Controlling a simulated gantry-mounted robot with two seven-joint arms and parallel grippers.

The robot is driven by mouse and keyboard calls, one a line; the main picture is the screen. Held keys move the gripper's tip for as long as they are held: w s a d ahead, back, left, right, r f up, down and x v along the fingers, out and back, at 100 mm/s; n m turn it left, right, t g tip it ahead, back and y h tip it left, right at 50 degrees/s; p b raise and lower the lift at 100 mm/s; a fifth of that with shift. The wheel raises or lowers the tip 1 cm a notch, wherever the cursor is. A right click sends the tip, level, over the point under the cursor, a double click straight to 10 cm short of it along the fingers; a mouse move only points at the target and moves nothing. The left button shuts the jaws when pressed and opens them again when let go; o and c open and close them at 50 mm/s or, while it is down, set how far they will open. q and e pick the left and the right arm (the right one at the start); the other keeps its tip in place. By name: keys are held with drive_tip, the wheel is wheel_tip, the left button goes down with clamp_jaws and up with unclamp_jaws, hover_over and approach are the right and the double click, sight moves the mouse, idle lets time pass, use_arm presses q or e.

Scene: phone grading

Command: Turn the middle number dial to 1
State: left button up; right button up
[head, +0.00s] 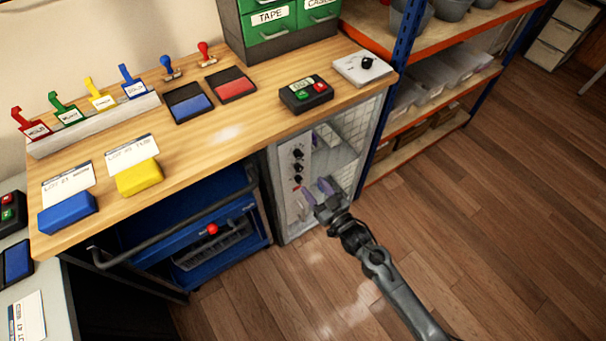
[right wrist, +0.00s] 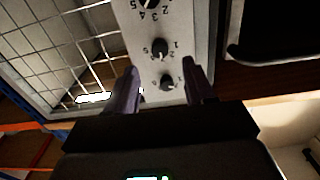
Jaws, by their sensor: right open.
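The middle number dial (head: 297,167) is a small black knob on a pale panel at the left of the mesh cage front. Another dial (head: 297,153) sits above it and another (head: 298,180) below. In the right wrist view, upside down, the middle dial (right wrist: 160,47) has small printed numbers beside it and a light pointer mark; its exact setting is too small to tell. My right gripper (head: 318,192) is open and empty in front of the panel. Its purple-grey fingers (right wrist: 162,68) point at the dials, apparently without touching them. My left gripper is out of view.
The wooden bench (head: 230,133) overhangs the panel. A blue cabinet (head: 215,240) with a dark rail stands to the left. The orange and blue shelf rack (head: 383,155) stands to the right. The wooden floor (head: 490,220) is clear around my right arm.

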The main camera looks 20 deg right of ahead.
sight(300, 170)
drive_tip(key=b+x, duration=0.1)
drive_tip(key=x, duration=0.5)
drive_tip(key=shift+w+a+b, duration=0.1)
drive_tip(key=shift+w+b, duration=0.25)
drive_tip(key=shift+w, duration=0.05)
clamp_jaws()
